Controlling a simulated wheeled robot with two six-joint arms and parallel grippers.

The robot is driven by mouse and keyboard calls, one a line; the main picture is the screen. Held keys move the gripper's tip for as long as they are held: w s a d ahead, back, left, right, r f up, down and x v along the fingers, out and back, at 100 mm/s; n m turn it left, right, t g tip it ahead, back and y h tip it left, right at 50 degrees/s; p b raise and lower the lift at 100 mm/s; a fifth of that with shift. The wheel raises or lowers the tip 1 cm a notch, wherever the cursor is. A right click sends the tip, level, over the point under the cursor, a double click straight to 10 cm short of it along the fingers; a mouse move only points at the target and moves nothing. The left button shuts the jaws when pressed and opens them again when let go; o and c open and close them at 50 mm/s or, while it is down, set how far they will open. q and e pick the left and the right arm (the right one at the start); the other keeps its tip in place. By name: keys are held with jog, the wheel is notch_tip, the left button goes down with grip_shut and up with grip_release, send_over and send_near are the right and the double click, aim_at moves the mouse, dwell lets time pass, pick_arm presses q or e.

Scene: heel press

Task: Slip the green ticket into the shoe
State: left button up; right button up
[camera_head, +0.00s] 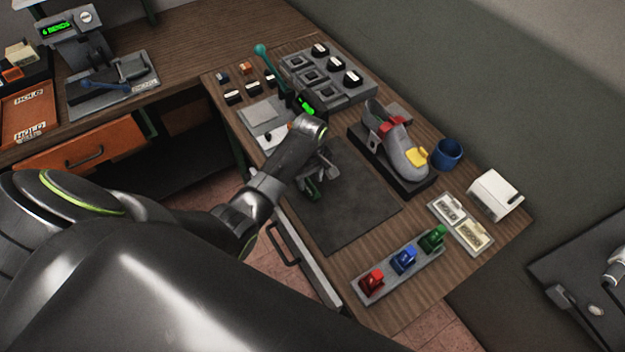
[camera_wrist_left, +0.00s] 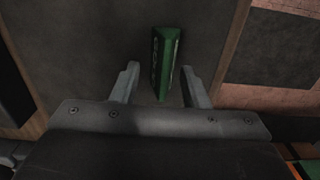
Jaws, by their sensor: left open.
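A green piece with lettering along its side, apparently the green ticket (camera_wrist_left: 166,58), lies between the two spread fingers of my left gripper (camera_wrist_left: 160,70) in the left wrist view. The fingers stand apart from it on both sides. The grey shoe (camera_head: 408,158), with red and yellow parts, sits on a dark stand right of the mat. My right gripper is not in view.
The dark mat (camera_head: 355,215) is mostly bare. A rack (camera_head: 385,281) with red, blue and green pieces stands at the front. A blue cup (camera_head: 446,153), white box (camera_head: 495,195) and labelled tray (camera_head: 445,208) are at right. A grey switch panel (camera_head: 322,75) stands behind.

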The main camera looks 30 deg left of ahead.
pick_arm(q)
jog(key=shift+s+d+r, duration=0.1)
jog(key=shift+d, duration=0.05)
jog(key=shift+s+d+r, duration=0.1)
jog(key=shift+s+r, duration=0.05)
jog(key=shift+s, duration=0.05)
jog(key=shift+c, duration=0.4)
jog(key=shift+s+d+r, duration=0.1)
jog(key=shift+s+r, duration=0.05)
jog(key=shift+c, duration=3.7)
grip_shut()
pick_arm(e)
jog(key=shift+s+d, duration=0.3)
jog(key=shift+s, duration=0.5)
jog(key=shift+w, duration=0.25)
